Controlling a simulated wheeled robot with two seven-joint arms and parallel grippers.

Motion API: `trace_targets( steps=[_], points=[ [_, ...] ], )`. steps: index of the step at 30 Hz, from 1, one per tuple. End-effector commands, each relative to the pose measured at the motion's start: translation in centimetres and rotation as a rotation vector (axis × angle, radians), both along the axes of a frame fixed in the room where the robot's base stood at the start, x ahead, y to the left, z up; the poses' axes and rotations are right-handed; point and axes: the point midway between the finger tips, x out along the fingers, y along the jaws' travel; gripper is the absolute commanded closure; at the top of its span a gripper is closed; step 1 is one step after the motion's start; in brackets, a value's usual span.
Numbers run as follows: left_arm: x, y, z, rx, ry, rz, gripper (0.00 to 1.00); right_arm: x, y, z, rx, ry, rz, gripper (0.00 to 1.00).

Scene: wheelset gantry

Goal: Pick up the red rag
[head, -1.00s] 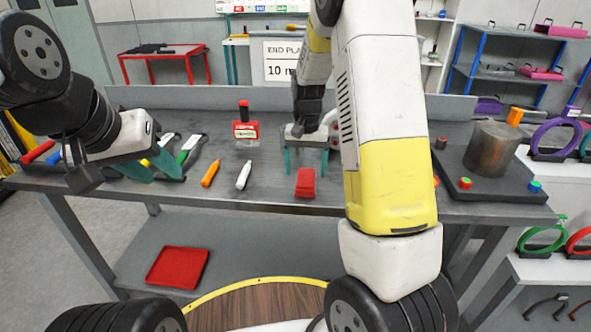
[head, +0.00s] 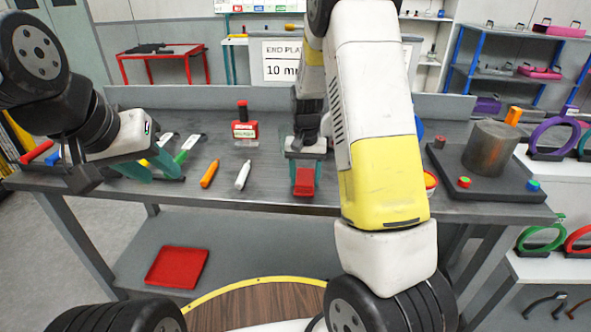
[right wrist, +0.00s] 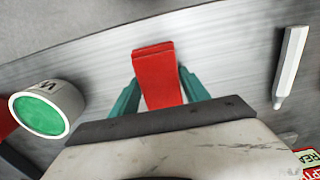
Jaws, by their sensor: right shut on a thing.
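The red rag (head: 304,181) lies folded on the grey workbench near its front edge, right of the white marker. My right gripper (head: 304,176) has its teal fingers on both sides of the rag and is shut on it. In the right wrist view the rag (right wrist: 157,75) stands between the two teal fingertips (right wrist: 159,92). The rag still appears at bench height. My left gripper (head: 160,170) is at the left end of the bench, its teal fingers spread apart, with no object visible between them; tools lie close by it.
An orange marker (head: 209,174) and a white marker (head: 243,175) lie left of the rag. A dark tray with a metal cylinder (head: 489,148) is at the right. A red tray (head: 177,267) lies on the lower shelf.

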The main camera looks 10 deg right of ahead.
Motion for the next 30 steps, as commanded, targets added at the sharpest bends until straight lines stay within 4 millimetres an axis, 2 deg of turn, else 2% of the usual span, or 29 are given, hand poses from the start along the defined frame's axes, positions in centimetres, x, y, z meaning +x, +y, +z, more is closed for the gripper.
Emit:
trace_targets(
  steps=[8, 16, 30],
  points=[
    [0.0, 0.0, 0.0, 0.000, 0.000, 0.000, 0.64, 0.0, 0.0, 0.7, 0.001, -0.001, 0.000, 0.86],
    [0.0, 0.0, 0.0, 0.000, 0.000, 0.000, 0.64, -0.3, 0.2, 3.8, 0.000, -0.002, 0.002, 0.86],
    [0.0, 0.0, 0.0, 0.000, 0.000, 0.000, 0.64, -10.8, 5.6, 4.7, 0.001, 0.000, 0.006, 0.86]
  ],
)
